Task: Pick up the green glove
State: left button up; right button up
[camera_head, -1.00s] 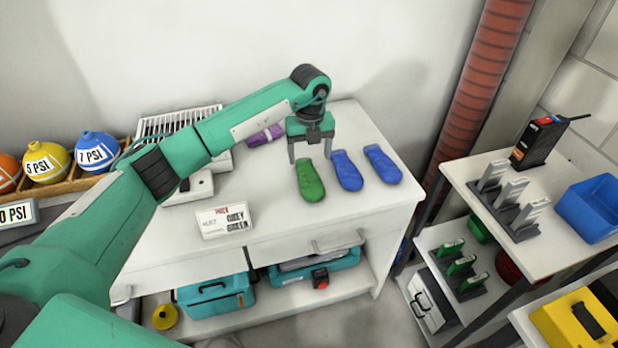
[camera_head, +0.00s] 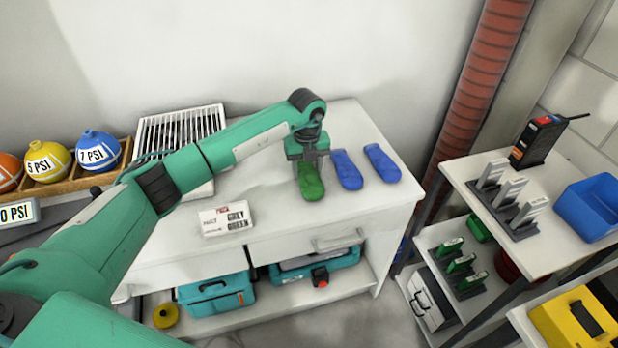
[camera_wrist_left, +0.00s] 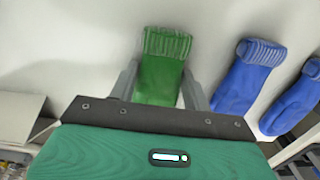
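The green glove (camera_head: 311,182) lies on the white table, in front of the wall. My left gripper (camera_head: 309,170) is over the glove's far end, pointing down. In the left wrist view the green glove (camera_wrist_left: 161,72) lies between the two grey fingers (camera_wrist_left: 160,88), with one finger on each side. The fingers are apart, and a gap shows beside the glove, so the gripper is open. The glove's lower part is hidden behind my gripper body in the wrist view. My right gripper is not in view.
Two blue gloves lie right of the green one, the nearer (camera_head: 346,170) close beside it and the other (camera_head: 382,163) further right. A text card (camera_head: 225,219) and a white vented unit (camera_head: 180,130) are to the left. The table front is clear.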

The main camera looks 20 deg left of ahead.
pick_arm(q)
jog(key=shift+c, duration=0.8)
